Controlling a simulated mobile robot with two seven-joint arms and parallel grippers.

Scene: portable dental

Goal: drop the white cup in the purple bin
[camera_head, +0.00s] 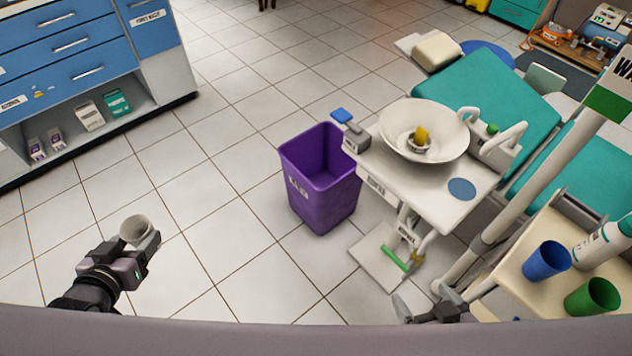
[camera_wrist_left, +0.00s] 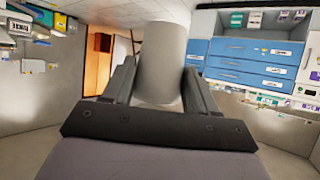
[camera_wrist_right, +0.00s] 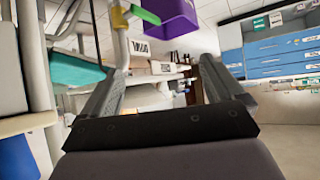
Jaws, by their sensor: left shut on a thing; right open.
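The white cup (camera_head: 140,233) is held in my left gripper (camera_head: 132,250), at the lower left of the head view. In the left wrist view the cup (camera_wrist_left: 163,62) stands between the two fingers, which are shut on it. The purple bin (camera_head: 320,180) stands on the floor near the middle of the head view, open at the top, to the right of and beyond my left gripper. The bin (camera_wrist_right: 175,18) also shows at the top of the right wrist view. My right gripper (camera_head: 430,303) is open and empty, low in the head view beside the cream tray.
A dental unit with a white basin (camera_head: 425,130) stands right of the bin. A cream tray (camera_head: 530,290) at the lower right holds a blue cup (camera_head: 546,261) and a green cup (camera_head: 592,297). Blue drawers (camera_head: 70,50) stand at upper left. Tiled floor between my left gripper and the bin is clear.

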